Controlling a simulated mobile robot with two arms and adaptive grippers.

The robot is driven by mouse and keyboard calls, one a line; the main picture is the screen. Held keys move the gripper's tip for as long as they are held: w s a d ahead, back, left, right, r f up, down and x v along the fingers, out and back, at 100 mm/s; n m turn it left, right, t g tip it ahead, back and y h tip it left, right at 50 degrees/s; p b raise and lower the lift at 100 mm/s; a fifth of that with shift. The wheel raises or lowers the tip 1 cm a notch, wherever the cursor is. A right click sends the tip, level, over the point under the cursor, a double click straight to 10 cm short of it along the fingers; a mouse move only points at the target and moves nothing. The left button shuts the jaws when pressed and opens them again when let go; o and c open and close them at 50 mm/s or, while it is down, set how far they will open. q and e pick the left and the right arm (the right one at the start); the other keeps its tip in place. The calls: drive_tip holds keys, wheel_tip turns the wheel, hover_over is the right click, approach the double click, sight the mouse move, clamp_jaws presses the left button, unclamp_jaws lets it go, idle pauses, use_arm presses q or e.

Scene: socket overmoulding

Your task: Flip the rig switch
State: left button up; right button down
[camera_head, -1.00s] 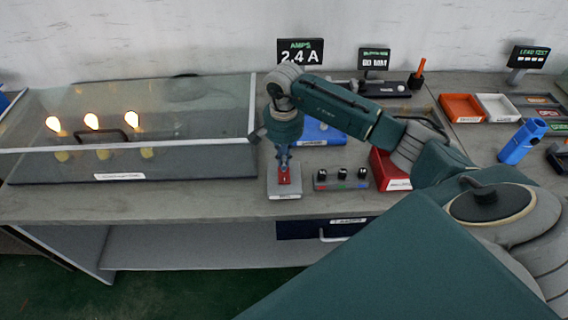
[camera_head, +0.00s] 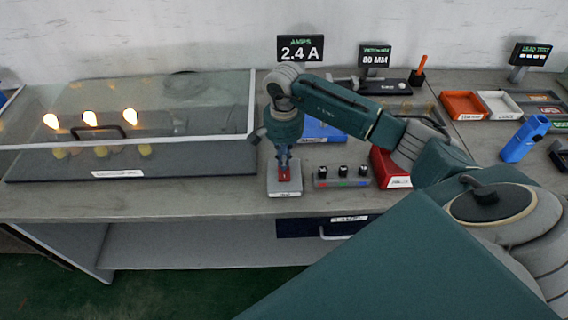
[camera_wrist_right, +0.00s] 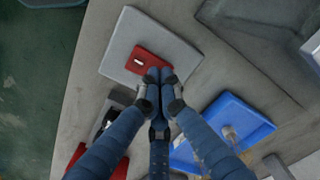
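The rig switch is a red rocker on a pale grey box (camera_head: 285,188) near the front of the bench. The red rocker (camera_wrist_right: 136,60) shows in the right wrist view on its grey box (camera_wrist_right: 168,38). My right gripper (camera_head: 284,164) points down over it from above. In the wrist view the gripper's fingertips (camera_wrist_right: 158,76) are together at the rocker's edge, with nothing visible between them. I cannot tell whether they press on it. My left gripper is not in view.
Three lit bulbs (camera_head: 88,117) stand under a glass cover at the left. An AMPS display (camera_head: 300,48) reads 2.4 A. A block with three black knobs (camera_head: 342,177) and a red bin (camera_head: 388,165) stand right of the switch. A blue tray (camera_wrist_right: 240,122) lies behind it.

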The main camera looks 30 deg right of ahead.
drive_tip(key=shift+f, duration=0.2)
drive_tip(key=shift+r, duration=0.1)
drive_tip(key=shift+r+p, duration=1.75)
drive_tip(key=shift+r, duration=1.75)
drive_tip(key=shift+a+f, duration=0.1)
